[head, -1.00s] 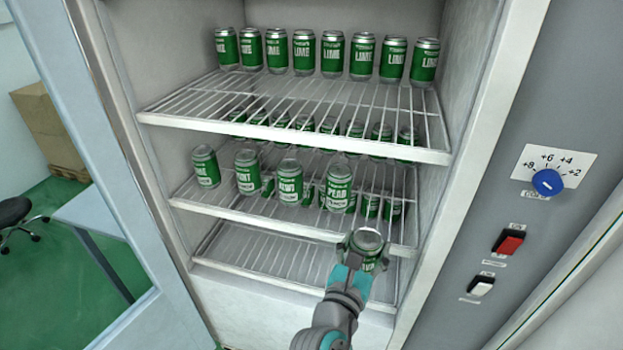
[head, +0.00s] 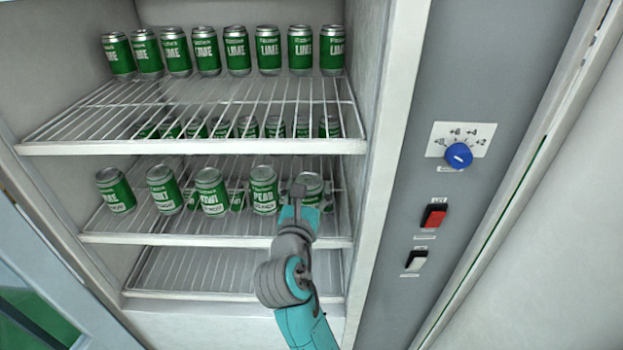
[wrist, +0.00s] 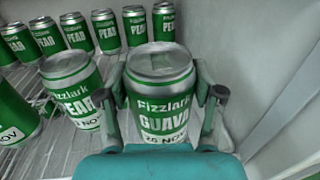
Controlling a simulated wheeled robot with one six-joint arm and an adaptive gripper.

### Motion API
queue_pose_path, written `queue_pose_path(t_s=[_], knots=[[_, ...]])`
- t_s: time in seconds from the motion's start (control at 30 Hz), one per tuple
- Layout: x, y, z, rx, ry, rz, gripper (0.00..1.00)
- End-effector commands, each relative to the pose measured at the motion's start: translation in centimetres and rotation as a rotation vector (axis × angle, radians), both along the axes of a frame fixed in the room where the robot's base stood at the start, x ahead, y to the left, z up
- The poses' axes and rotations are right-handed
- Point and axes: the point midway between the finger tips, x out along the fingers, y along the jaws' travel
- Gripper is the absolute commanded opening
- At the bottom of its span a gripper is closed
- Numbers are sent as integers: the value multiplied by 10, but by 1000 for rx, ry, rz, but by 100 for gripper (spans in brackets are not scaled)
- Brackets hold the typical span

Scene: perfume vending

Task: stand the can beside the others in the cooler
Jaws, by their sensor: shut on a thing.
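My gripper (head: 303,192) is shut on a green and silver can (head: 314,182), partly hidden behind it in the head view. In the wrist view the can (wrist: 162,95) reads "Fizzlark GUAVA", is upright, and has a finger on each side. It is at the right front of the cooler's middle shelf (head: 200,238). A pear can (head: 264,190) stands just to its left and also shows in the wrist view (wrist: 72,88). Further left are a kiwi can (head: 211,192), a mint can (head: 165,190) and another can (head: 116,190). I cannot tell whether the held can's base touches the shelf.
The cooler's right wall (wrist: 240,60) is close to my right finger. Several pear cans (wrist: 107,32) stand in a row behind the held can. The upper shelf (head: 200,148) with lime cans is overhead. A lower wire shelf (head: 230,270) looks empty.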

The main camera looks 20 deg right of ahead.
Motion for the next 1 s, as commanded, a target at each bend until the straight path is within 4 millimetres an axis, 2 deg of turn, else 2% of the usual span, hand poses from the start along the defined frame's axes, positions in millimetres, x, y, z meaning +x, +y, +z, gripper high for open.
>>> queue_pose_path(t_s=[0.27, 0.5, 0.6, 1.0], knots=[[20, -10, 1, 0, -2, -1, 7], [55, -29, 1, 0, -1, -2, 7], [52, -26, -12, 0, 1, 1, 7], [52, -26, -16, 0, -1, 0, 7]])
